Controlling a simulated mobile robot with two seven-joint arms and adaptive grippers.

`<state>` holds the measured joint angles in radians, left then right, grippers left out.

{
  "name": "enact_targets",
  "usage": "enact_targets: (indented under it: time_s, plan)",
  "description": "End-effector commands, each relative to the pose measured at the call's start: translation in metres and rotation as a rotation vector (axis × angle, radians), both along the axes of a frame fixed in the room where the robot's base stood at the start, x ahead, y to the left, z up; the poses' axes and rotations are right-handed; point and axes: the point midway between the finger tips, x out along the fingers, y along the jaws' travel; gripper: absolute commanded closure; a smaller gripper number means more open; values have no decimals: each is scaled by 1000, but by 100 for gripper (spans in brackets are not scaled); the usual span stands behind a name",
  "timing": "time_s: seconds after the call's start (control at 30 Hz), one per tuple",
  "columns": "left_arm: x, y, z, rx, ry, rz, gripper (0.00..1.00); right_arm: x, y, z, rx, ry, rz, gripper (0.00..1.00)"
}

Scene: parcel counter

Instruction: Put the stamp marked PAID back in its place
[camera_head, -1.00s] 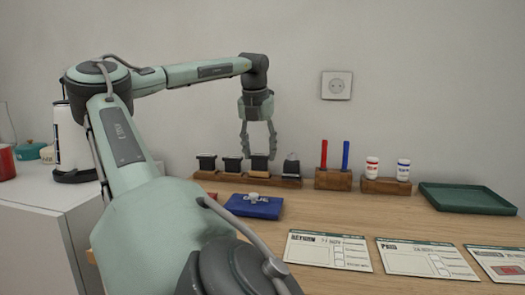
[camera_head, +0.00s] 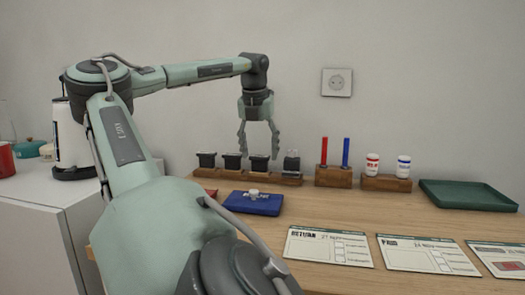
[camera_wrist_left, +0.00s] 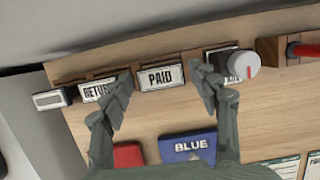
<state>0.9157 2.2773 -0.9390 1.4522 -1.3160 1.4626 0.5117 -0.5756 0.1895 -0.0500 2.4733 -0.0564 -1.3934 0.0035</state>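The PAID stamp (camera_wrist_left: 160,77) stands in the wooden stamp rack (camera_head: 222,173), between the RETURN stamp (camera_wrist_left: 98,90) and the stamp with a round knob (camera_wrist_left: 238,66). In the head view the PAID stamp (camera_head: 259,163) is third from the left in the row and looks upright. My left gripper (camera_head: 258,151) is open and empty, pointing down just above and around this stamp. In the left wrist view its two fingers stand apart on either side of the PAID label. My right gripper is not in view.
A blue ink pad (camera_head: 254,204) and a red pad (camera_head: 206,194) lie in front of the rack. Red and blue pens (camera_head: 324,151), two bottles (camera_head: 372,164) and a green tray (camera_head: 467,197) stand to the right. Printed forms (camera_head: 328,246) lie at the front. A wall socket is behind.

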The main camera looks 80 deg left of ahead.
Motion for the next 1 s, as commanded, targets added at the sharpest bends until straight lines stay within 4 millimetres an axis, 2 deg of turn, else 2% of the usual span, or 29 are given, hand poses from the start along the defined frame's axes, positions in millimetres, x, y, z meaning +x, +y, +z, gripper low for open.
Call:
enact_targets:
  time_s: [0.23, 0.8, 1.0]
  plan:
    - [-1, -1, 7, 0, 0, 0, 39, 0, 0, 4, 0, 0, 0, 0]
    - [-6, -13, 49, 0, 1, 0, 39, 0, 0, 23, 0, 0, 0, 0]
    - [-6, -14, 50, -1, 1, -1, 39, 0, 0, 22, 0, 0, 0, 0]
